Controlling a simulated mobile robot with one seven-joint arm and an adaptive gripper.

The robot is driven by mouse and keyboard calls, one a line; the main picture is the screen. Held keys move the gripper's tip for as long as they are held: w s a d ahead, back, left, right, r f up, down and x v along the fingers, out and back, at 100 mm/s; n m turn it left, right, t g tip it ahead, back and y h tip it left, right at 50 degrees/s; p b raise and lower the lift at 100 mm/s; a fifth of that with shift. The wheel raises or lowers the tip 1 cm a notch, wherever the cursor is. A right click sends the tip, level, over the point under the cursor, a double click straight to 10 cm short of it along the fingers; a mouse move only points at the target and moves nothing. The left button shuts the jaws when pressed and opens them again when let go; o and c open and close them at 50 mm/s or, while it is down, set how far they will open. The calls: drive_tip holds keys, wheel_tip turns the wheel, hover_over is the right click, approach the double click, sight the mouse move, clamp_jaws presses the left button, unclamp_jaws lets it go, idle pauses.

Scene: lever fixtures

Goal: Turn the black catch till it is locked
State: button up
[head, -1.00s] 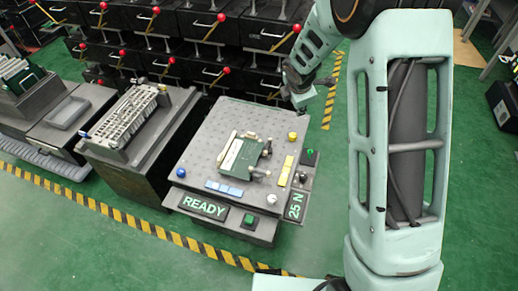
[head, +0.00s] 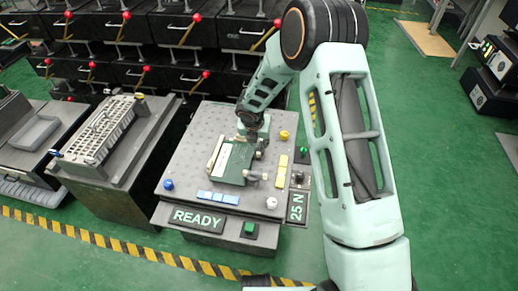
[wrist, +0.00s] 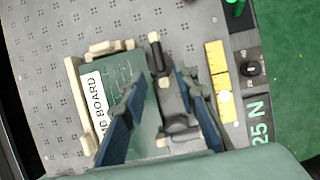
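A green board fixture (head: 231,163) with cream edge pieces sits on the grey perforated top of a stand. It shows in the wrist view (wrist: 140,72) with a white label partly reading "BOARD". The catch (wrist: 157,55), a dark lever with a pale tip on a grey body, stands at the board's right edge. My gripper (wrist: 164,80) is open, with its two blue fingers apart on either side of the catch's body. No finger clearly touches it. In the head view my gripper (head: 250,130) is over the board's far right edge and hides part of the catch.
The stand has a READY sign (head: 199,219), a 25 N sign (head: 297,207), a yellow strip (head: 280,175), a blue knob (head: 168,184) and a white knob (head: 271,203). Black drawers with red-knobbed levers (head: 196,17) stand behind. Green floor (head: 440,130) is open at right.

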sight(260, 148)
drive_tip(key=b+x, duration=0.1)
drive_tip(key=x, duration=0.4)
drive_tip(key=shift+f, duration=0.2)
clamp_jaws()
